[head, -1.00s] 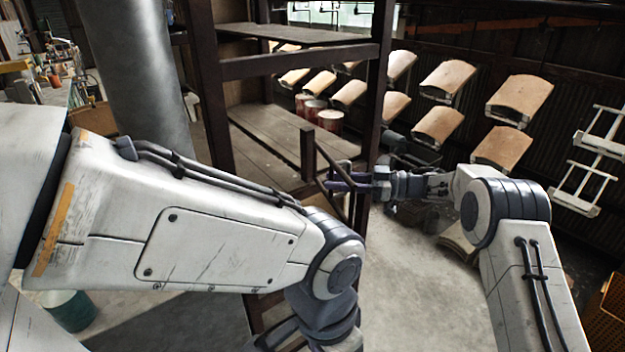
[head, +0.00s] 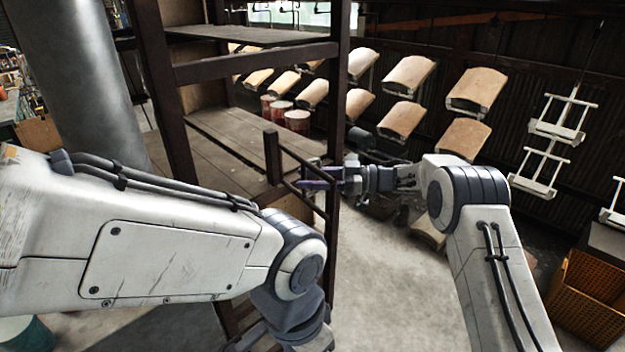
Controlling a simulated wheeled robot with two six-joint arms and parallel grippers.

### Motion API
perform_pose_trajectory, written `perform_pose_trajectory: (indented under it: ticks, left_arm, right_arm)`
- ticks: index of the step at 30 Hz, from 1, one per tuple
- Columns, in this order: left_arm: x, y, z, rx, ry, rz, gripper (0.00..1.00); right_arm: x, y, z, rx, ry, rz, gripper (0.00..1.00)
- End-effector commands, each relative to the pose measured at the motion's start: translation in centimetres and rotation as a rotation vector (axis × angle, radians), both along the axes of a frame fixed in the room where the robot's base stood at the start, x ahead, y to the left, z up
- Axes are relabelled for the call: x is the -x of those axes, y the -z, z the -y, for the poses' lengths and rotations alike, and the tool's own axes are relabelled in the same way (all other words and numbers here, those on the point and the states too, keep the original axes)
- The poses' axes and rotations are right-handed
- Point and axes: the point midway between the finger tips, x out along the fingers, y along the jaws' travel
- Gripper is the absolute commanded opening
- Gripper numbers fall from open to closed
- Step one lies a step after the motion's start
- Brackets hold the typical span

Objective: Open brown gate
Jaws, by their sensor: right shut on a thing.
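The brown gate (head: 272,158) shows beside the shelf frame in the middle of the view, as a short dark upright with thin rails running down to the right. My right gripper (head: 318,182) reaches in from the right at the gate's upper rail. Its jaws are shut on the gate; the exact contact is small and partly hidden. My left arm crosses the foreground and bends down at the bottom centre, hiding the lower part of the gate. The left gripper is not visible.
A dark shelf frame (head: 340,110) with wooden decks stands behind the gate. Curved tan panels (head: 403,118) and white hangers (head: 545,155) hang at right. An orange crate (head: 590,297) is lower right. The concrete floor (head: 390,290) is open.

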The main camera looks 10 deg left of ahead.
Motion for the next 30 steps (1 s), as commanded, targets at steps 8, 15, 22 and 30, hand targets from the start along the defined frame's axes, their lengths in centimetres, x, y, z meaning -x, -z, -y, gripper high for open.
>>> perform_pose_trajectory:
  ticks: [8, 15, 22, 30]
  left_arm:
    - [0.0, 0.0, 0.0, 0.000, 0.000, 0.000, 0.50]
    - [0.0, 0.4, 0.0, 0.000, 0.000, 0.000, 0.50]
    - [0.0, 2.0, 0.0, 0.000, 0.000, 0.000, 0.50]
    - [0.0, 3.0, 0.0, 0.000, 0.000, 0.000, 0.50]
  right_arm:
    - [-0.2, -0.2, 0.1, -0.003, 0.008, 0.004, 0.44]
    - [-0.2, 0.0, 1.1, -0.003, 0.007, 0.002, 0.44]
    - [-0.7, 0.2, 5.6, -0.003, 0.012, 0.004, 0.44]
    - [-1.1, -0.1, 9.6, -0.005, 0.008, 0.006, 0.44]
